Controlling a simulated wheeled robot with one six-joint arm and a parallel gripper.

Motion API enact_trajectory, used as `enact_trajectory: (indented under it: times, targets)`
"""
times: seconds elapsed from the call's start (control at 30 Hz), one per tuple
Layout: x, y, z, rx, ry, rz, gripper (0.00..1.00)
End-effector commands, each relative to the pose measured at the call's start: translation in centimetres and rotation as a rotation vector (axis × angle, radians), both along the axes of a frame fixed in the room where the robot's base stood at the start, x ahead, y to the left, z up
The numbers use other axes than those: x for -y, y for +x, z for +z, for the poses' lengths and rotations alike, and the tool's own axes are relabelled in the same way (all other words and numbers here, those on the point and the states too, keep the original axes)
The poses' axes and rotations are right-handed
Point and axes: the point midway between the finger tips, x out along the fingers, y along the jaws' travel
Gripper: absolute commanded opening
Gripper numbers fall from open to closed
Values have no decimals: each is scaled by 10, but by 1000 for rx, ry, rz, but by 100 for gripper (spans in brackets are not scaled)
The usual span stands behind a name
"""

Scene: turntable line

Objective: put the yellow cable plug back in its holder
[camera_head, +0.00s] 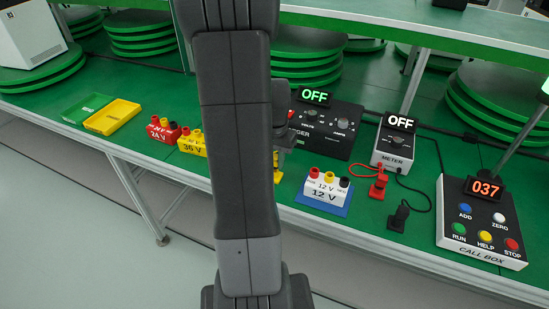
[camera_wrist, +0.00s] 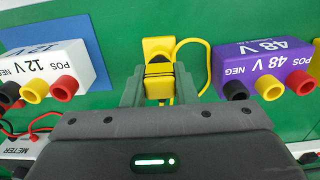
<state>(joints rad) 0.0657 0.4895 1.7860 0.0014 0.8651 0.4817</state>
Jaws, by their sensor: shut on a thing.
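My gripper (camera_wrist: 159,88) is shut on the yellow cable plug (camera_wrist: 160,70), which has a dark band and sits between the two fingers in the wrist view. A yellow cable (camera_wrist: 206,62) loops to the right of it. A yellow block-like part (camera_wrist: 158,46) shows just beyond the fingers; I cannot tell whether it is the holder or part of the plug, nor whether the plug is seated. In the head view my arm hides most of the gripper, and only a bit of yellow (camera_head: 277,174) shows beside the arm, below it.
A white 12 V block (camera_head: 325,187) on a blue mat and a purple 48 V block (camera_wrist: 262,66) flank the gripper. The red plug (camera_head: 379,184), black plug (camera_head: 399,214), meter (camera_head: 393,148) and call box (camera_head: 483,224) stand to the right on the green table.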

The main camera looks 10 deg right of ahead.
Motion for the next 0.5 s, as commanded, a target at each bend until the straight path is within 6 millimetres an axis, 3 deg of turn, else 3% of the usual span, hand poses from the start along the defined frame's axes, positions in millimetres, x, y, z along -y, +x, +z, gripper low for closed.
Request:
enact_trajectory:
  times: [0.5]
  targets:
    - [0, 0, -6, 0, 0, 0, 7]
